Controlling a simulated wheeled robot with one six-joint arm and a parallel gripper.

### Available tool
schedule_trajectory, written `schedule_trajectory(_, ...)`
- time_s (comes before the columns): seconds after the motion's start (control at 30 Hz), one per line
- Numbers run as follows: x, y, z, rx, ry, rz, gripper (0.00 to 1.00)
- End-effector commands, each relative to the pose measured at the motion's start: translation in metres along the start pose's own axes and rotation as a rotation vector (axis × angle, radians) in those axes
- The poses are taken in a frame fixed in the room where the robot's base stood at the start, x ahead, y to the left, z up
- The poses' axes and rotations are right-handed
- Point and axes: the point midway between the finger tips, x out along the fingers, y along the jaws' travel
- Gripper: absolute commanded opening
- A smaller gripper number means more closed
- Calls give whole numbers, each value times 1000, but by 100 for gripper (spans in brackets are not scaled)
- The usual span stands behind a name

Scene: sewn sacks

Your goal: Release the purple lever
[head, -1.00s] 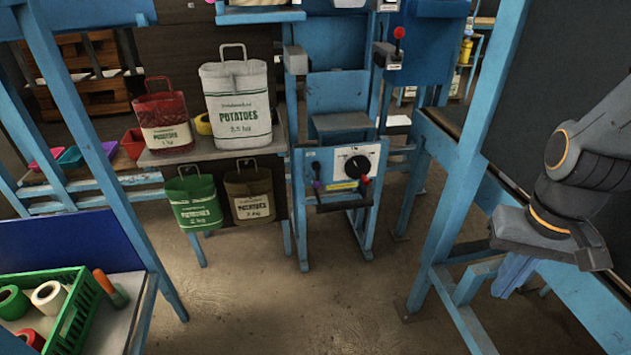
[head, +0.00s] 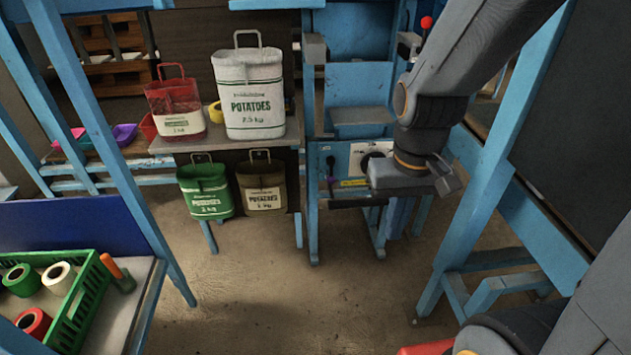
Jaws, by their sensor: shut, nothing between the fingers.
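The purple lever (head: 331,181) is a small knob on a dark stem at the left side of the blue machine's front panel (head: 360,157). It is small, and its exact position is hard to read. The gripper's grey body hides part of the dial (head: 372,160) and the panel's right side.
A red-knobbed lever (head: 426,23) stands higher up. Left of the machine, a shelf holds a white potato sack (head: 249,95) and a red sack (head: 174,108); green (head: 205,190) and brown (head: 262,183) sacks hang below. A green crate (head: 85,300) holds rolls. The floor in front is clear.

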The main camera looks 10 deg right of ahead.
Motion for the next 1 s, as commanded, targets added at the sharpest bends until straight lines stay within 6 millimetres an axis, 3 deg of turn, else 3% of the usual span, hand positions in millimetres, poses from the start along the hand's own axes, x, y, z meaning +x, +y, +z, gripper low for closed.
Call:
schedule_trajectory(0.33, 1, 0, -1, 2, 2, 1, 0)
schedule_trajectory(0.47, 19, 7, -21, 36, 47, 11, 0)
schedule_trajectory(0.57, 50, 19, -58, 98, 137, 24, 0)
schedule_trajectory(0.77, 128, 50, -164, 274, 423, -16, 0)
schedule_trajectory(1.0, 202, 67, -272, 465, 747, -236, 0)
